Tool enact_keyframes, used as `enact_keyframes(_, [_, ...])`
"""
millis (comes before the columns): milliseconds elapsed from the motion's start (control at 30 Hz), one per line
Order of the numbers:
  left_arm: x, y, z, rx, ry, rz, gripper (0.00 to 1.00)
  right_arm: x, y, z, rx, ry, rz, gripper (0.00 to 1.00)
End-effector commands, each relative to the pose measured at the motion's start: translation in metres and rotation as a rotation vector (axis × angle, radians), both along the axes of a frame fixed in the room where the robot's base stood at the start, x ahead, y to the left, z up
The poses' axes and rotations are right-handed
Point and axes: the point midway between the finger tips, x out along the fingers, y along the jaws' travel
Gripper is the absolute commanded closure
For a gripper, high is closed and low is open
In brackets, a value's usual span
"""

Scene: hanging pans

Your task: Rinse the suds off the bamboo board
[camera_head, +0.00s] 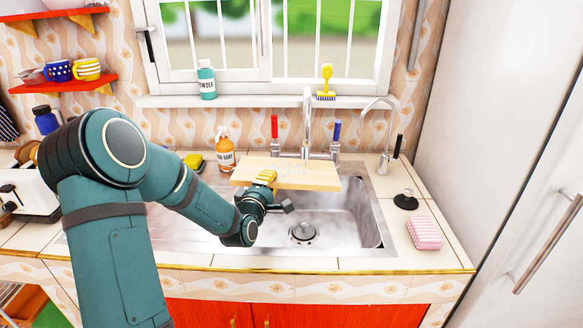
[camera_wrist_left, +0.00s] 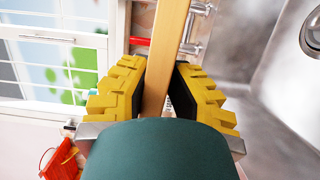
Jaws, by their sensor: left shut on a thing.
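The bamboo board (camera_head: 312,175) is held level above the sink (camera_head: 345,215), just in front of and below the tap (camera_head: 307,120). Faint white patches, possibly suds, show on its top face. My left gripper (camera_head: 266,178) is shut on the board's near edge, left of its middle. In the left wrist view the board (camera_wrist_left: 168,55) is a pale strip edge-on between the yellow fingers of my left gripper (camera_wrist_left: 160,85). I cannot tell whether water runs from the tap. My right gripper is not in view.
The tap has a red handle (camera_head: 275,128) and a blue handle (camera_head: 337,129). A soap bottle (camera_head: 225,150) and a sponge (camera_head: 194,162) stand behind the drainer. A pink sponge (camera_head: 424,232) and a black plug (camera_head: 405,201) lie right of the sink. A second tap (camera_head: 388,135) stands at the back right.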

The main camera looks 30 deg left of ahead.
Motion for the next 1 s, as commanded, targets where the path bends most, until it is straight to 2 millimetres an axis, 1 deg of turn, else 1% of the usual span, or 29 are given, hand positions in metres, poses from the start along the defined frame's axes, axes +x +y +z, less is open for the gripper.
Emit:
enact_keyframes(200, [-0.014,-0.003,0.002,0.002,-0.005,0.000,1.00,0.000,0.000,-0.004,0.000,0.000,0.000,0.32])
enact_keyframes(533, [-0.035,-0.008,0.002,0.004,-0.005,-0.001,1.00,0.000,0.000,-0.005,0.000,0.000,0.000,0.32])
enact_keyframes(700, [-0.039,-0.009,0.002,0.001,-0.005,0.000,1.00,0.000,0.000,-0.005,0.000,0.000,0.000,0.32])
enact_keyframes(1000, [-0.039,-0.009,0.002,0.003,-0.005,-0.001,1.00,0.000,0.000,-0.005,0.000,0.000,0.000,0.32])
